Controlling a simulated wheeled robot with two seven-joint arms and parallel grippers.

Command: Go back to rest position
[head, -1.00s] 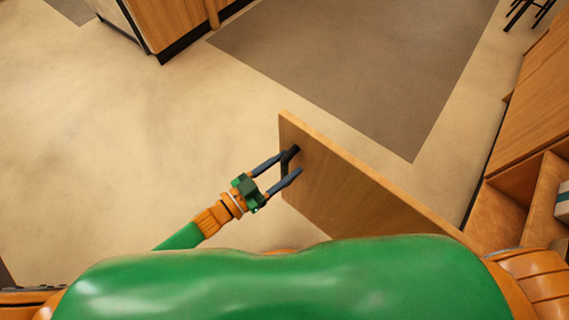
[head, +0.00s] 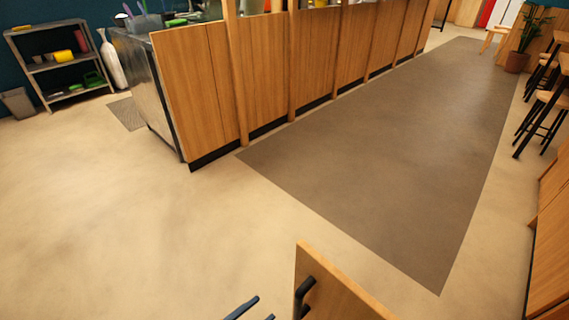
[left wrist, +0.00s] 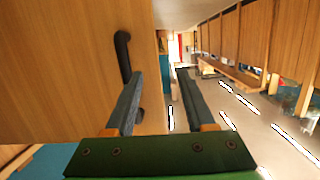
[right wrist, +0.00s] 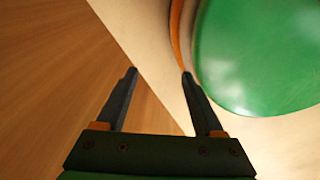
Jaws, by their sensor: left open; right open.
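An open wooden cabinet door (head: 340,297) with a black handle (head: 303,292) stands at the bottom of the head view. My left gripper (head: 263,308) shows only its fingertips there, left of the handle. In the left wrist view, the left gripper (left wrist: 160,73) is open with nothing between its fingers. The handle (left wrist: 123,56) is on the door face (left wrist: 60,70), left of the fingers and partly hidden by one. My right gripper (right wrist: 159,73) is open and empty in the right wrist view and out of the head view.
A long wooden counter (head: 270,70) runs across the back. A grey shelf (head: 60,65) stands far left, and stools (head: 545,110) stand at right. In the right wrist view, a wood surface (right wrist: 50,80) lies left, my green body right. Floor at left is clear.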

